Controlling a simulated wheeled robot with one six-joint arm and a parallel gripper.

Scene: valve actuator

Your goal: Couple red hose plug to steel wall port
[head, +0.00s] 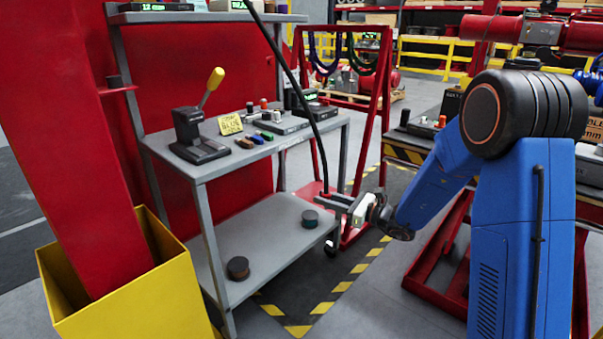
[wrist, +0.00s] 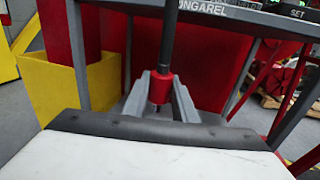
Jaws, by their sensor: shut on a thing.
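The red hose plug (wrist: 162,76) is held upright between the two grey fingers of my gripper (wrist: 161,92) in the wrist view. A black hose (wrist: 170,30) rises straight up from its top. In the head view my gripper (head: 328,202) is shut on the plug (head: 325,192), in front of the right end of the grey bench. The hose (head: 296,85) runs from there up and left past the frame's top. A dark pin tip shows below the plug's red body. I cannot make out a steel wall port in either view.
A grey bench (head: 250,148) holds a yellow-handled lever press (head: 195,130) and small parts. A red column (head: 85,150) stands in a yellow bin-like base (head: 130,300), with a small red bracket (head: 118,90) beside it. A red frame (head: 383,100) stands behind my gripper.

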